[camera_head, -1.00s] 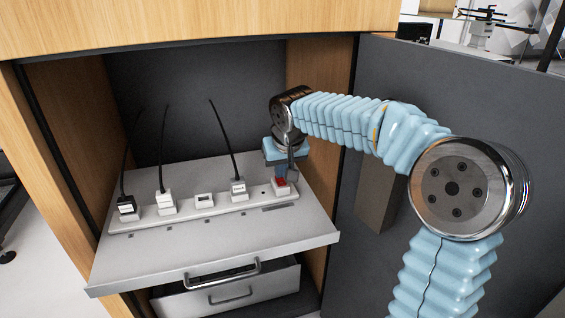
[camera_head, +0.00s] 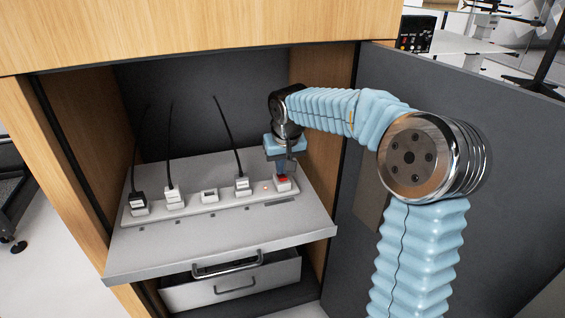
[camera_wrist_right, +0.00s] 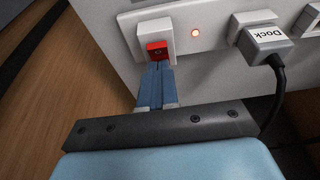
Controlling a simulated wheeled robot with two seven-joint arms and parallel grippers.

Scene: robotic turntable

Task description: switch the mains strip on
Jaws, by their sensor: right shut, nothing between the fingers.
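The white mains strip (camera_head: 222,202) lies along the grey pull-out shelf in the cabinet. Its red rocker switch (camera_head: 283,180) sits in a white housing at the right end; the switch shows closely in the right wrist view (camera_wrist_right: 157,48). A small lamp beside it glows orange-red in the head view (camera_head: 265,188) and in the right wrist view (camera_wrist_right: 195,33). My right gripper (camera_wrist_right: 157,68) is shut and empty, its fingertips at the switch's near edge; I cannot tell whether they touch it. My left gripper is not in view.
Several plugs with black cables stand in the strip, including one labelled Dock (camera_wrist_right: 267,40). The cabinet's wooden side wall (camera_head: 318,140) is close to the right of my right gripper. A dark open door (camera_head: 455,150) stands behind my right arm. A drawer (camera_head: 235,285) is below the shelf.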

